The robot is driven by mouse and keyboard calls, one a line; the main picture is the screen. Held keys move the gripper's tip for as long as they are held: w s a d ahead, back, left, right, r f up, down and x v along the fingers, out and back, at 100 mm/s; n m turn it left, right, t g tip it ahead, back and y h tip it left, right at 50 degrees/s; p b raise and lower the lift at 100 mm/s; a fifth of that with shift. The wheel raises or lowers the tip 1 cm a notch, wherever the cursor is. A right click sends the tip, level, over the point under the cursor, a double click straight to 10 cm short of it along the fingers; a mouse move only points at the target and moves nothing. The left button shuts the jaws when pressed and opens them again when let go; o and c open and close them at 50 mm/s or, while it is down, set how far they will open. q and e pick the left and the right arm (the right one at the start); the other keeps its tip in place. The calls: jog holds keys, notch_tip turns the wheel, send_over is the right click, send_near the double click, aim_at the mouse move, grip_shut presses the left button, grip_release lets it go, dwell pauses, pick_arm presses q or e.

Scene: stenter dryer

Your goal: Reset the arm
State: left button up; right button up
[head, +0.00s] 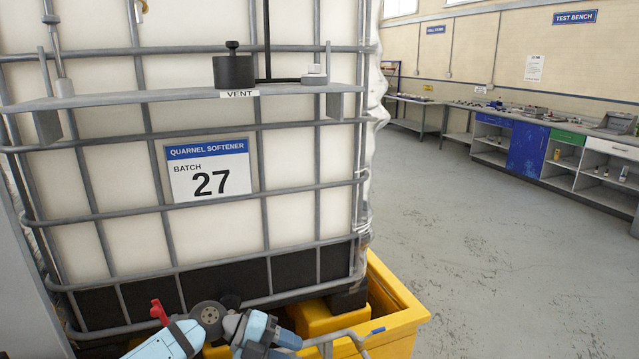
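A light blue and grey jointed arm (250,330), which looks like mine, shows at the bottom edge, left of centre. It is bent at a round grey joint in front of the tank's lower bars, and the bottom edge cuts it off. I cannot tell whether it touches anything. No fingertips of my left or right gripper can be made out.
A caged white tank (95,195) labelled batch 27 fills the left, over a yellow tray (400,325). A grey shelf (110,101) crosses its front, holding a dark cylinder (233,72). A red lever (158,311) is near the arm. Open floor (480,250) lies right, before benches.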

pick_arm(q)
jog(key=s+d+r+n+t+h+p, duration=0.1)
jog(key=s+d+r+n+t+h, duration=0.15)
jog(key=s+n+h, duration=0.2)
jog(key=s+a+f+n+t+y+p, duration=0.2)
jog(key=s+a+f+n+t+y, duration=0.2)
jog(key=s+a+f+n+y, duration=0.3)
jog(key=s+a+f+n+t+y+p, duration=0.3)
jog(key=s+a+f+n+t+y, duration=0.2)
jog(key=s+n, duration=1)
jog(key=a+f+n+y, duration=0.2)
jog(key=a+f+n, duration=0.1)
jog(key=f+n, duration=0.1)
jog(key=shift+s+f, duration=0.3)
jog(key=shift+f, duration=0.1)
